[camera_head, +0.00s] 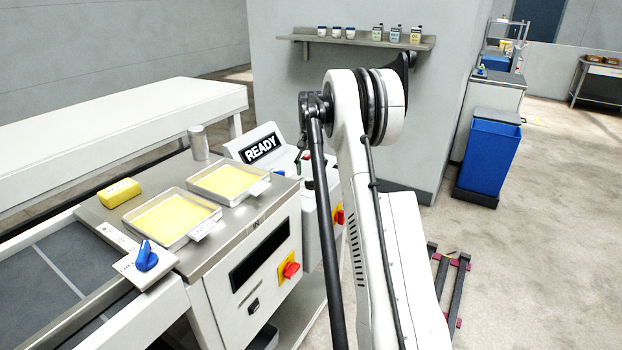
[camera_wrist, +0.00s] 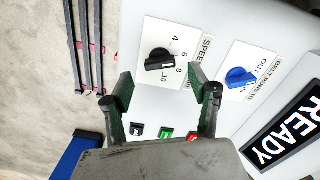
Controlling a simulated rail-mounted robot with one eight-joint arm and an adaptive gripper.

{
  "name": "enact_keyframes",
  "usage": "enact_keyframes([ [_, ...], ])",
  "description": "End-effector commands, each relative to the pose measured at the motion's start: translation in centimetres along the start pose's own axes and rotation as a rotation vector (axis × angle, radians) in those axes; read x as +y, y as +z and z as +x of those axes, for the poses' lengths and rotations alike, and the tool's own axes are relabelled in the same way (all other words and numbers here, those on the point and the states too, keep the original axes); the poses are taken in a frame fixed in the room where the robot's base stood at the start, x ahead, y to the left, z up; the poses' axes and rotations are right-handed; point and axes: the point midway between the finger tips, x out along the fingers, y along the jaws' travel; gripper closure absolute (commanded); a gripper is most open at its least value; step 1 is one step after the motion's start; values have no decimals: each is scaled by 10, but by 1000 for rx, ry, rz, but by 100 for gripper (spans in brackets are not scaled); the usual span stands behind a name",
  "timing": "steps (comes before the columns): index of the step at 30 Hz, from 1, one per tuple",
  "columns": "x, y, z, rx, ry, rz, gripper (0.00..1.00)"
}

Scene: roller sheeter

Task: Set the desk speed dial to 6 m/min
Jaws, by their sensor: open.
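The speed dial is a black knob (camera_wrist: 158,60) on a white plate (camera_wrist: 150,35) lettered SPEED, with numbers including 4, 6, 8 and 10 around it. Its ridge lies nearly across the picture, its right end near the 6 and 8 side; I cannot read the exact setting. My gripper (camera_wrist: 161,80) is open in the wrist view, its two dark fingers on either side below the knob, with no clear contact. In the head view my arm hides the gripper and the dial. The desk's READY display (camera_head: 262,149) shows left of my arm.
A blue belt-direction knob (camera_wrist: 239,77) sits right of the speed dial. Black, green (camera_wrist: 166,132) and red buttons lie below, partly behind my gripper. In the head view, another blue knob (camera_head: 146,257), two yellow-filled trays (camera_head: 206,231) and a red switch (camera_head: 289,269) are nearby.

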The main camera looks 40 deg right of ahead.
Motion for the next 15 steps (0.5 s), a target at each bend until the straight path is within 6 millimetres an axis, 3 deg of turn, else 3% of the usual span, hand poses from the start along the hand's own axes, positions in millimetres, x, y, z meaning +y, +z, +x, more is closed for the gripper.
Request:
enact_keyframes([
  [7, 0, 0, -50, 0, 0, 0, 44],
  [15, 0, 0, -78, 0, 0, 0, 44],
])
